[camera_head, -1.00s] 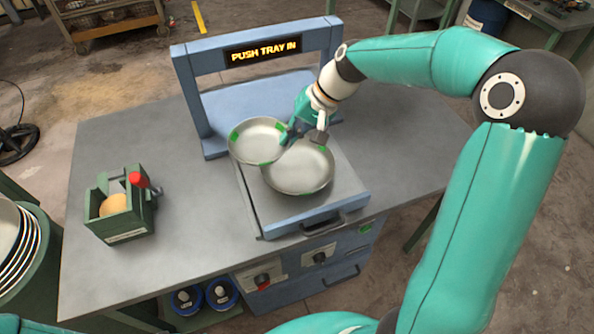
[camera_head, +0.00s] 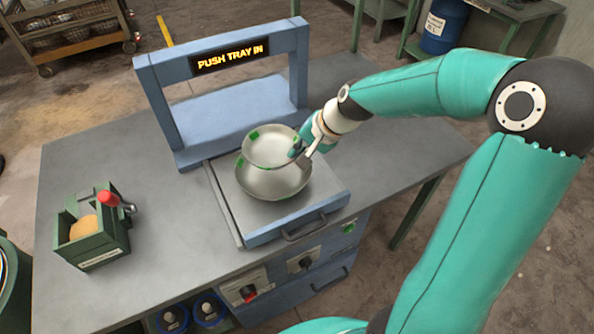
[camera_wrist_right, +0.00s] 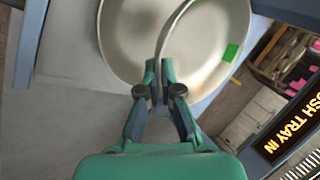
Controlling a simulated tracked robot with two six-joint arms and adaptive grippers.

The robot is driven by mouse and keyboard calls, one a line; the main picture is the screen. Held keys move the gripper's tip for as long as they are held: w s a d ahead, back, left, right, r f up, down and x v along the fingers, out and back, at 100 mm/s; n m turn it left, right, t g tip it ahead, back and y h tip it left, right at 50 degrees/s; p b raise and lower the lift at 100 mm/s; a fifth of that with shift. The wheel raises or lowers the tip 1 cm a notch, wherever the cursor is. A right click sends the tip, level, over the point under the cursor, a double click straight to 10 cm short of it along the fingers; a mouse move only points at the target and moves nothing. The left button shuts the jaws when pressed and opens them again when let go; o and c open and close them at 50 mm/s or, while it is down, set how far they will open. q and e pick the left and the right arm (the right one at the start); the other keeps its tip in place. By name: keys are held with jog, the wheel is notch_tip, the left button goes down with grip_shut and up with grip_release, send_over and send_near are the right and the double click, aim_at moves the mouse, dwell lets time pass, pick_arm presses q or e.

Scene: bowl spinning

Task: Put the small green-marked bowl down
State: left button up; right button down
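The small green-marked bowl (camera_head: 271,147) is a shallow metal bowl, held above a second metal bowl (camera_head: 274,187) and overlapping it in the head view. The second bowl sits on the pulled-out tray (camera_head: 319,188); a green patch shows near its left rim. My right gripper (camera_head: 302,155) is shut on the small bowl's right rim. In the right wrist view the fingers (camera_wrist_right: 160,72) pinch that rim, with the small bowl (camera_wrist_right: 205,55) on the right and the second bowl (camera_wrist_right: 122,40) behind it. I cannot tell whether the bowls touch. My left gripper is out of view.
A blue frame (camera_head: 160,110) with a "PUSH TRAY IN" sign (camera_head: 229,54) stands behind the tray. A green box (camera_head: 92,248) with a red-handled tool (camera_head: 109,198) stands at the left. The tabletop (camera_head: 150,205) between box and tray is clear.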

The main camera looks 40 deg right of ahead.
jog(key=shift+f+b, duration=0.75)
jog(key=shift+f, duration=2.65)
jog(key=shift+f+b, duration=0.25)
jog(key=shift+b, duration=0.05)
jog(key=c, duration=1.6)
grip_release()
jog(key=shift+r, duration=0.1)
jog(key=shift+r, duration=0.1)
jog(key=shift+r+p, duration=0.2)
jog(key=shift+p, duration=0.2)
jog(key=v, duration=1.2)
jog(key=shift+f, duration=0.1)
